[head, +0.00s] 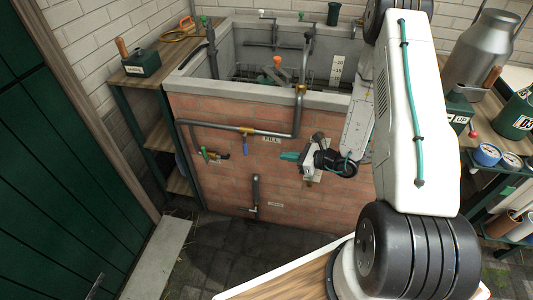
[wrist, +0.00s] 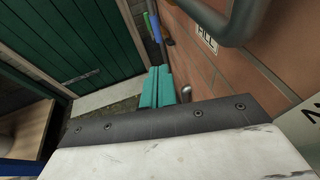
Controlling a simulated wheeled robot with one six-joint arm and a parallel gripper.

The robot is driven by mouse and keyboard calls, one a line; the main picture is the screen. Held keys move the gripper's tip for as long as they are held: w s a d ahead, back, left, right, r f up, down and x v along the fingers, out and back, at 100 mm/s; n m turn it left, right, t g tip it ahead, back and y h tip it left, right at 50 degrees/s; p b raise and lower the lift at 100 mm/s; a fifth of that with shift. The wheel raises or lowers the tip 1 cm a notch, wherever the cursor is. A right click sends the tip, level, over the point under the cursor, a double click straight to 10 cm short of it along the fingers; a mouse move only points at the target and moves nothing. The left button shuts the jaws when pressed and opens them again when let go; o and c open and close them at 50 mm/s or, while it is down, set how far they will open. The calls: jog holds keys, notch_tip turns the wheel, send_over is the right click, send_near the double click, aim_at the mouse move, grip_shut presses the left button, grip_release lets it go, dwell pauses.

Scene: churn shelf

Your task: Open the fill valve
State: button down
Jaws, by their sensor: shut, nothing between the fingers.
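The fill valve (head: 246,132) is a brass body on the grey pipe across the front of the brick tank. Its blue lever (head: 246,147) hangs straight down, across the line of the pipe. A white FILL label (head: 271,139) is right of it; the label also shows in the wrist view (wrist: 207,40). My gripper (head: 286,156) has teal fingers, is shut and empty, and is right of the blue lever, apart from it, just below the label. In the wrist view the teal fingers (wrist: 157,88) lie together, with a blue lever (wrist: 155,27) beyond them.
A lower tap with a green handle (head: 204,152) is left of the valve. A bent grey drain pipe (head: 255,195) stands low on the brick wall. The floor before the tank is clear.

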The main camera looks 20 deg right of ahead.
jog(key=r+x, duration=0.1)
jog(key=x, duration=1.2)
jog(key=shift+w+a, duration=0.2)
jog(key=shift+w, duration=0.1)
